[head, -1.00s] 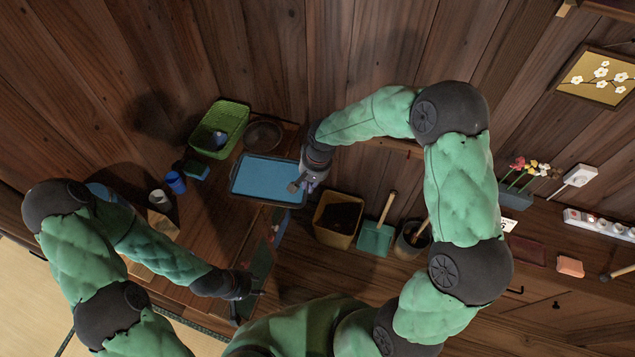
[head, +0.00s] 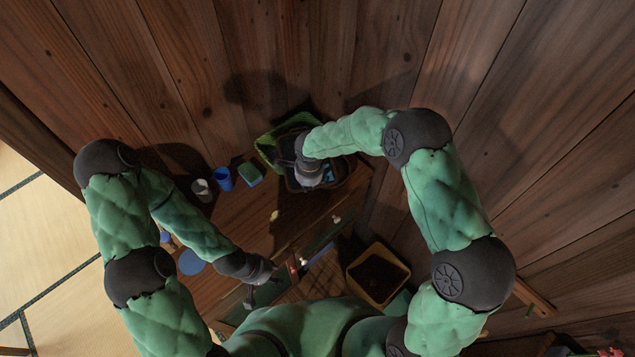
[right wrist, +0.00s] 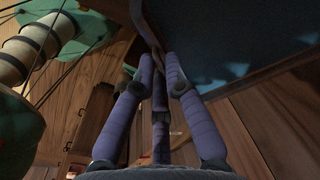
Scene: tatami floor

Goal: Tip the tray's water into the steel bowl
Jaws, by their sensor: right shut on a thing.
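The tray (head: 328,172), dark-rimmed with a blue inside, is at the back of the wooden counter beside the green basket. My right gripper (head: 308,180) covers much of it, and only a small blue patch shows. In the right wrist view the fingers (right wrist: 160,82) are shut on the tray's rim, with the dark blue tray (right wrist: 240,40) sloping across the upper right. I cannot make out the steel bowl, which seems hidden behind the tray and right arm. Any flow of water is not visible. My left gripper (head: 264,288) is open and empty over the counter's front.
A green basket (head: 266,147) stands against the wall. A green-topped sponge (head: 249,174), blue cup (head: 224,179) and white cup (head: 202,189) stand left of it. A yellow-rimmed bin (head: 378,275) is at the right. The middle of the counter is mostly clear.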

